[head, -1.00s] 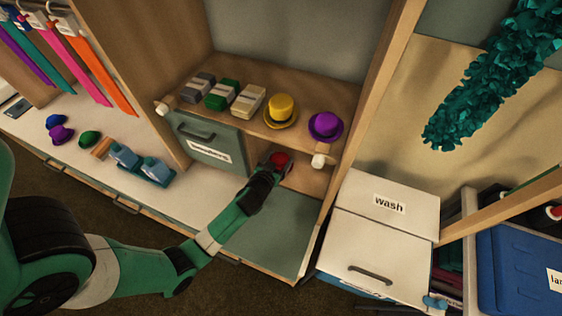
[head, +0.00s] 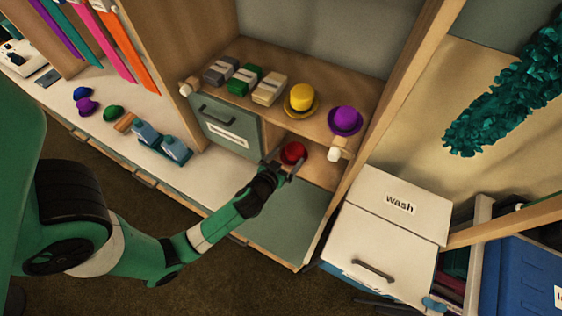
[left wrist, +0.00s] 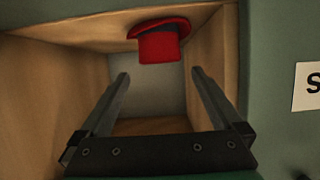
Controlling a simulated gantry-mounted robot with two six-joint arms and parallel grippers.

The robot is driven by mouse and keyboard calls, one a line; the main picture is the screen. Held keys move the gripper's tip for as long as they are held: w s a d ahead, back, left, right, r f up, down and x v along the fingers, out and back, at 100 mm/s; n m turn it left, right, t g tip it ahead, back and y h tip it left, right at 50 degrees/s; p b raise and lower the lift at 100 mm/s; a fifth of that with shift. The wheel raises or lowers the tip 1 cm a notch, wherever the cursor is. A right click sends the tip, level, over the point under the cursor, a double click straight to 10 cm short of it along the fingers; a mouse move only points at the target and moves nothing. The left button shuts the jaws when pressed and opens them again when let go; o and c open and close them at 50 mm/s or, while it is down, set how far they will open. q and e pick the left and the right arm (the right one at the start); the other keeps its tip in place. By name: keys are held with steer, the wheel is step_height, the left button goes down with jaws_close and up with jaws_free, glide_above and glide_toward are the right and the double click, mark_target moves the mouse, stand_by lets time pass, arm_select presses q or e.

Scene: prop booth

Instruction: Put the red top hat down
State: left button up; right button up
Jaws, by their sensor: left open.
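The red top hat (head: 292,152) sits in the open compartment under the shelf, right of the teal labelled door. In the left wrist view the hat (left wrist: 160,42) shows brim toward the picture top and crown toward the bottom, on the compartment's wooden surface. My left gripper (head: 283,170) is at the compartment's mouth, in front of the hat. Its two fingers (left wrist: 158,78) are wide apart with nothing between them, and the hat appears beyond their tips. My right gripper is in neither view.
A yellow hat (head: 301,99), a purple hat (head: 345,120) and striped boxes (head: 244,79) stand on the shelf above. The teal door (head: 228,128) borders the compartment on the left. A white "wash" box (head: 397,204) stands to the right.

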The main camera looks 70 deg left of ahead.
arm_select(q)
steer(key=v, duration=0.5)
stand_by(0.4)
